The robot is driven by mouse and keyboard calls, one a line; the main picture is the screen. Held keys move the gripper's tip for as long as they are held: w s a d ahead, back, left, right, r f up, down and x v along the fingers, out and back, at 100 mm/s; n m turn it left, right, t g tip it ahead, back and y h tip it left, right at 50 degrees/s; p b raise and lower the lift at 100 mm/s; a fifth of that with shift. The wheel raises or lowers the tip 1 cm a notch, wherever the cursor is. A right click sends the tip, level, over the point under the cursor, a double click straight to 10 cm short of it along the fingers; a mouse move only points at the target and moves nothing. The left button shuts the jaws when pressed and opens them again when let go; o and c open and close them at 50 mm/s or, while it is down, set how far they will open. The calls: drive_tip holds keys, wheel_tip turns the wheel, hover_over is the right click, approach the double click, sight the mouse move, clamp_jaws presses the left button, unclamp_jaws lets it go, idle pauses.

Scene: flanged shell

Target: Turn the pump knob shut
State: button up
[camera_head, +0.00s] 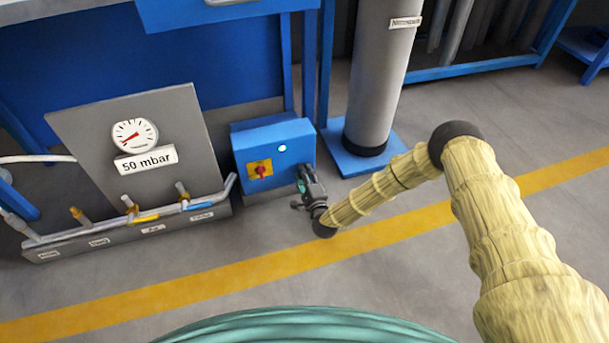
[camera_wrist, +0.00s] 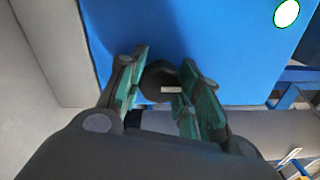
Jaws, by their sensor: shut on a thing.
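The blue pump box (camera_head: 272,137) stands on the floor in the middle of the head view. A red knob on a yellow plate (camera_head: 260,169) and a lit lamp (camera_head: 282,148) are on its front. In the wrist view, a dark round knob (camera_wrist: 157,79) with a small pale mark sticks out from the blue face (camera_wrist: 215,40). My gripper (camera_head: 304,178) is at the right end of the box. In the wrist view, its green-padded fingers (camera_wrist: 161,76) are shut on the dark knob, one on each side. The knob's lower part is partly hidden by the fingers.
Left of the box stands a grey panel with a gauge (camera_head: 135,134) and a "50 mbar" label (camera_head: 146,160), above a valve manifold (camera_head: 130,228). A grey cylinder (camera_head: 378,75) on a blue base (camera_head: 360,157) stands close behind right. Floor with a yellow line (camera_head: 250,267) is clear in front.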

drive_tip(key=o, duration=1)
drive_tip(key=shift+o, duration=0.2)
drive_tip(key=shift+s, duration=0.1)
drive_tip(key=v, duration=1.1)
drive_tip(key=shift+s+d, duration=0.2)
drive_tip(key=shift+s, duration=0.15)
drive_tip(key=shift+a, duration=0.1)
